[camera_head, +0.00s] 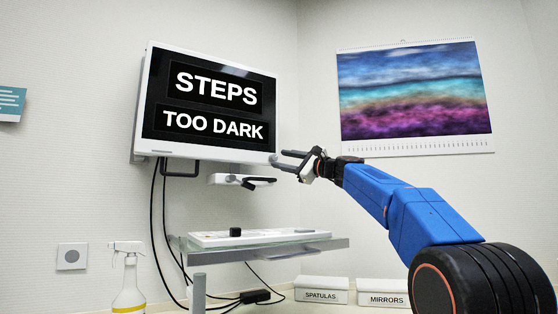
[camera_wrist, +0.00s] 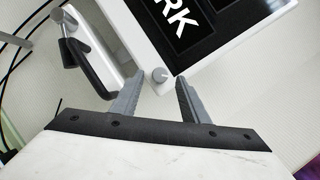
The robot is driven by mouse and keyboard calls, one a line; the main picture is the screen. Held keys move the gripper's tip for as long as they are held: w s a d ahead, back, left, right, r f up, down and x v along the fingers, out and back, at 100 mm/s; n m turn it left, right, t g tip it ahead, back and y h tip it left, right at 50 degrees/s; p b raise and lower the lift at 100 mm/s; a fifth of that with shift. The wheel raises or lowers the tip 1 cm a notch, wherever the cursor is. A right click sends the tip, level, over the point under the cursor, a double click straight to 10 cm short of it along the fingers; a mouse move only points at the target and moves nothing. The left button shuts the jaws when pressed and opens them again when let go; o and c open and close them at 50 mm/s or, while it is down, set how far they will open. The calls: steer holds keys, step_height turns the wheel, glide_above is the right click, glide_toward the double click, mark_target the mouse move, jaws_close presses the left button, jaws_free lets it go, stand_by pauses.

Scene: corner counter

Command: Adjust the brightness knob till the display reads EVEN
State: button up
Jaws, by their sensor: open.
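The display (camera_head: 206,100) is a white-framed screen on the wall. It reads "STEPS" above "TOO DARK". The brightness knob (camera_wrist: 160,75) is a small round grey-white knob with a marker line, at the corner of the display's frame in the wrist view. In the head view the knob (camera_head: 273,158) is at the lower right corner of the frame, partly hard to make out. My gripper (camera_head: 279,160) reaches in from the right at that corner. In the wrist view my gripper (camera_wrist: 159,82) is open, with one finger on each side of the knob and visible gaps to it.
A handle (camera_head: 180,170) and a bracket (camera_head: 240,181) hang under the display. A shelf (camera_head: 300,247) with a white keyboard-like panel is below. A spray bottle (camera_head: 129,285) and white boxes labelled SPATULAS (camera_head: 321,290) and MIRRORS (camera_head: 383,293) stand lower down. A picture calendar (camera_head: 412,95) hangs at right.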

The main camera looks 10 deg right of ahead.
mark_target(274, 158)
steer(key=shift+x, duration=1.2)
jaws_close()
steer(key=shift+a+m+t, duration=0.1)
steer(key=shift+m+t, duration=0.2)
steer(key=shift+m, duration=0.1)
steer(key=m+t, duration=0.1)
steer(key=m, duration=0.1)
steer(key=m+h, duration=0.1)
steer(key=m, duration=0.1)
steer(key=shift+a+f+m+t, duration=0.15)
steer(key=shift+m+t, duration=0.15)
steer(key=shift+t, duration=0.1)
steer(key=m+t+h, duration=0.1)
steer(key=m, duration=0.2)
steer(key=m+t+h, duration=0.1)
steer(key=m, duration=0.2)
steer(key=shift+a+h, duration=0.1)
steer(key=shift+h, duration=0.3)
steer(key=shift+m, duration=0.4)
